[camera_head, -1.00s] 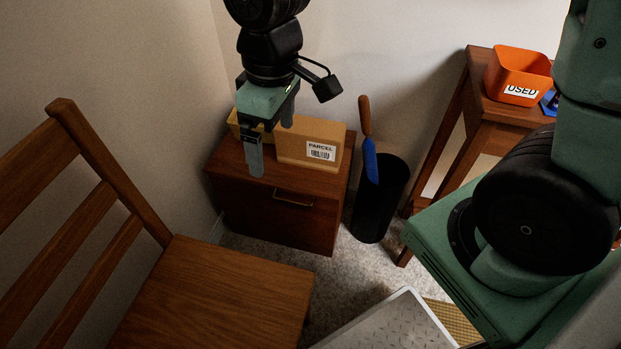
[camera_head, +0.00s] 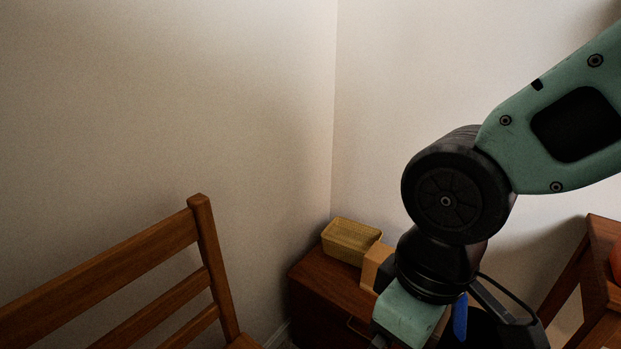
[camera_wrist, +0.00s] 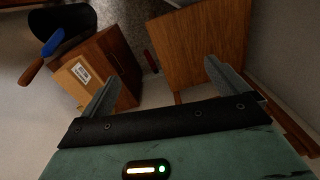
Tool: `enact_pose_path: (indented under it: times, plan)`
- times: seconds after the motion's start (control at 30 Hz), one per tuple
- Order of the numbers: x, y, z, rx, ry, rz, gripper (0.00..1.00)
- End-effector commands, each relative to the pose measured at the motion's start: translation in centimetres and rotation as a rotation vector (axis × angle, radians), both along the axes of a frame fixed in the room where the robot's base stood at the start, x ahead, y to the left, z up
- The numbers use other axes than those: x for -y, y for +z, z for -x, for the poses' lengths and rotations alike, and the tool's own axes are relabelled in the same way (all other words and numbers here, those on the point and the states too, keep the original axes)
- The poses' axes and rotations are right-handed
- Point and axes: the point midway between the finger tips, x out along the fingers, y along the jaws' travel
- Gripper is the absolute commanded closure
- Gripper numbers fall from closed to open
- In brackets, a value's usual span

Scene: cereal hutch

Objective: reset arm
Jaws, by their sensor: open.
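My gripper (camera_wrist: 160,92) is open, with its two fingers spread apart and nothing between them in the wrist view. In the head view only its green body (camera_head: 408,318) shows at the bottom, and its fingers are out of frame. It hangs in front of the small brown cabinet (camera_head: 330,290). A parcel box (camera_head: 374,268) and a yellow basket (camera_head: 350,240) stand on the cabinet top. In the wrist view the parcel box (camera_wrist: 78,80) lies left of the fingers, apart from them.
A wooden chair (camera_head: 206,262) stands at the left; its seat (camera_wrist: 200,45) shows in the wrist view. A black bin (camera_wrist: 72,22) holds a blue brush with a wooden handle (camera_wrist: 32,72). A wooden table (camera_head: 604,235) with an orange bin (camera_head: 616,262) is at the right.

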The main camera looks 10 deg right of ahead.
Motion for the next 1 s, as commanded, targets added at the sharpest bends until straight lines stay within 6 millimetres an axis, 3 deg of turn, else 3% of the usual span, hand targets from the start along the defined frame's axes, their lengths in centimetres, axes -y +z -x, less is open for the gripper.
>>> enact_pose_path:
  times: [0.03, 0.43, 0.6, 0.83, 1.0]
  plan:
    - [0.0, 2.2, 0.0, 0.000, 0.000, 0.000, 0.01]
    - [0.0, 13.3, 0.0, 0.001, -0.002, -0.001, 0.01]
    - [0.0, 15.2, 0.0, 0.000, -0.002, 0.000, 0.01]
    - [0.0, 14.9, 0.0, 0.000, -0.003, 0.000, 0.01]
    - [0.0, 14.9, 0.0, 0.000, -0.003, 0.000, 0.48]
